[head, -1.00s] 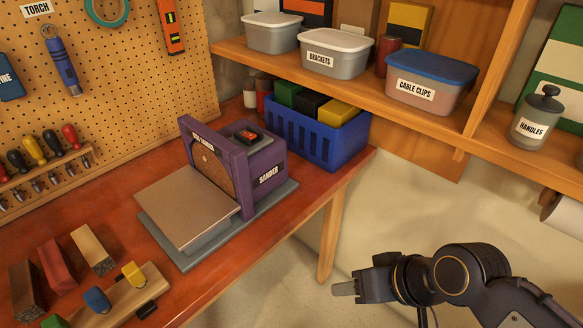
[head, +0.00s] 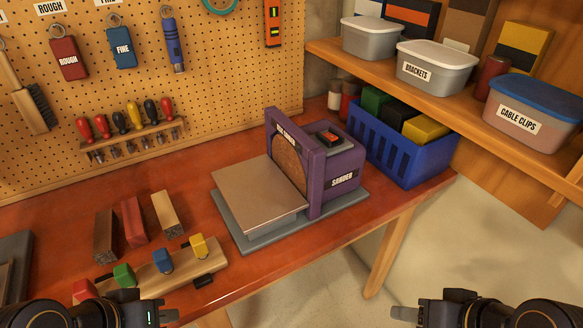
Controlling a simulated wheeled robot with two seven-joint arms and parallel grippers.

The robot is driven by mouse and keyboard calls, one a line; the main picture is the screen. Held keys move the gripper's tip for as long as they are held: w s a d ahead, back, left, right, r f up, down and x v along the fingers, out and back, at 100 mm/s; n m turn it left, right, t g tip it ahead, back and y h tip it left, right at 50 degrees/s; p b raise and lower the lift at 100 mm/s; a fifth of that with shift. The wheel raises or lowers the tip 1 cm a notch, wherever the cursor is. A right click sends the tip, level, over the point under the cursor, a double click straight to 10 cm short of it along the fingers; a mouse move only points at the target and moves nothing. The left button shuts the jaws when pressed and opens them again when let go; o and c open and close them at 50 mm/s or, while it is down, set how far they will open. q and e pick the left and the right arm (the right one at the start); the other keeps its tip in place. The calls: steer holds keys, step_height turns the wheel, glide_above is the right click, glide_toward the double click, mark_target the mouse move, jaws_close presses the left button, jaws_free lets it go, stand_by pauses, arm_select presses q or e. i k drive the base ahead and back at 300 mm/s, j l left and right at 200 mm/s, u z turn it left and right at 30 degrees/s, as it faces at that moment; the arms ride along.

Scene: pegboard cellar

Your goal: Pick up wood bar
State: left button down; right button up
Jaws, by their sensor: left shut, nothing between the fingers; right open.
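Three wood bars lie side by side on the red-brown bench in the head view: a dark brown bar (head: 105,233), a reddish bar (head: 133,221) and a light tan bar (head: 167,212). I cannot tell which one the task names. My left gripper (head: 168,315) is at the bottom edge, nearer to me than the bars, shut and apart from them. My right gripper (head: 402,314) is at the bottom right, open and empty, off the bench's front edge. Much of both grippers is cut off by the frame.
A wooden rack (head: 140,280) with coloured blocks stands between the bars and the front edge. A purple sander (head: 330,170) with a flat table (head: 260,197) is right of the bars. A blue crate (head: 398,151) sits behind it. Bare bench (head: 50,222) lies left of the bars.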

mark_target(104, 250)
steer(key=u, duration=1.5)
